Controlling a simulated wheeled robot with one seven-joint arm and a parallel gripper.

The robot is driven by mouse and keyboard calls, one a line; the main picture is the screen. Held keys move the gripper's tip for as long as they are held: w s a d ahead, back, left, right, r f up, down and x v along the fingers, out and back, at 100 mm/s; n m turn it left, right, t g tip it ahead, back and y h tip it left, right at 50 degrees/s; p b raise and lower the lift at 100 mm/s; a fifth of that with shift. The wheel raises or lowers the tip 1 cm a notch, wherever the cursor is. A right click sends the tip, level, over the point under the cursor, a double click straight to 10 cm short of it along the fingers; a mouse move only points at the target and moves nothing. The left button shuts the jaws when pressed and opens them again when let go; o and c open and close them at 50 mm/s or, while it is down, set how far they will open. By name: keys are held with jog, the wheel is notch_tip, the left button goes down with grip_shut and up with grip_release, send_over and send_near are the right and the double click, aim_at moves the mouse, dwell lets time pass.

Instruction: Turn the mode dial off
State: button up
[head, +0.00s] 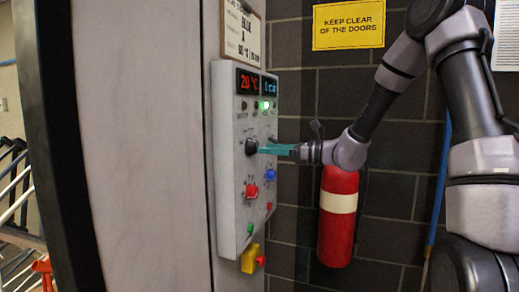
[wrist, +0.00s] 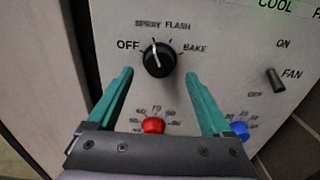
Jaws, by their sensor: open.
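The mode dial (wrist: 159,60) is a round black knob with a white pointer line on the grey control panel. Its labels read OFF, SPRAY, FLASH and BAKE. The pointer is turned up and slightly left, toward SPRAY and not at OFF. The dial also shows in the head view (head: 251,146). My gripper (wrist: 159,73) is open, with its teal fingertips apart to the left and right of the dial, a little below its middle in the wrist view. In the head view my gripper (head: 262,149) is close in front of the dial. Whether it touches the dial cannot be told.
A red knob (wrist: 153,125) and a blue knob (wrist: 240,130) sit below the dial. A FAN toggle (wrist: 275,80) is to the right. A yellow-and-red switch (head: 251,259) is under the panel. A red fire extinguisher (head: 338,217) hangs on the brick wall below my arm.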

aim_at(257, 147)
jog(key=shift+x, duration=2)
grip_shut()
jog(key=shift+n, duration=0.3)
jog(key=n, duration=0.8)
jog(key=shift+n, duration=0.3)
